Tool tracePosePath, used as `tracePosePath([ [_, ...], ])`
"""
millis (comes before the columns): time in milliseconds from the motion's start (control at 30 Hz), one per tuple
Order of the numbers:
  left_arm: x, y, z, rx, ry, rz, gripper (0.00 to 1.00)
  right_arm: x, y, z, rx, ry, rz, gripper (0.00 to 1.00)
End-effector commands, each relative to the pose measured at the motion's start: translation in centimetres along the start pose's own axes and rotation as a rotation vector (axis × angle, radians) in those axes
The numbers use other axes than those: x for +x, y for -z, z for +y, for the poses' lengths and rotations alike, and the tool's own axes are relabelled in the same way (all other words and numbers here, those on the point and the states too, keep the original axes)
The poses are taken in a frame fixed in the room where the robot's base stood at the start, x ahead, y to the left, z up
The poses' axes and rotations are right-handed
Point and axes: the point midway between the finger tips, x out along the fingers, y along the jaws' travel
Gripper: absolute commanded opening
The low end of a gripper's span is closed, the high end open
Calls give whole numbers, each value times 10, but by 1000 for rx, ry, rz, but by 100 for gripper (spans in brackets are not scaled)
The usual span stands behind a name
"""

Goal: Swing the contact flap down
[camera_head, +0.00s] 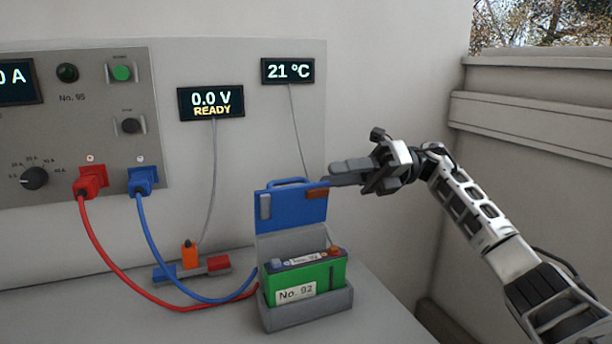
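The blue contact flap (288,207) stands upright at the back of the grey battery holder (310,312). It has a blue handle on its top edge, a grey contact at left and a copper-coloured contact at right. A green battery (318,283) labelled No. 92 sits in the holder below the flap. My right gripper (345,175) is at the flap's upper right corner, its fingers pointing left. Its fingertips look close to that corner; I cannot tell whether they touch it. The gap between the fingers is not clear. My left gripper is not in view.
A red cable and a blue cable run from the cycler panel (75,115) down towards the holder. A small block with an orange plug (190,256) stands left of the holder. Displays (211,103) hang on the wall behind. The bench front (210,325) is clear.

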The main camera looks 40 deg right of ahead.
Motion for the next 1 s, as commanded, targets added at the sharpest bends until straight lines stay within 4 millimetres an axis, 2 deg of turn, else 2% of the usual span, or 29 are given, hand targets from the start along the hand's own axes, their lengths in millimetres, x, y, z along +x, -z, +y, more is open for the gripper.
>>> tracePosePath([
  [100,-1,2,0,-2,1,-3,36,25,0,1,0,-3,2,31],
  [300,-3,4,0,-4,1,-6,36,52,0,1,1,-2,1,31],
  [467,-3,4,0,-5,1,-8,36,60,0,0,1,-1,0,31],
  [733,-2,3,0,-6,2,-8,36,61,0,0,1,0,0,31],
  [833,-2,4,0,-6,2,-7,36,61,0,0,1,0,0,3],
  [867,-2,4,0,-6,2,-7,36,61,0,0,1,0,0,0],
  [1000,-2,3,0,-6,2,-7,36,61,1,-1,1,1,1,0],
])
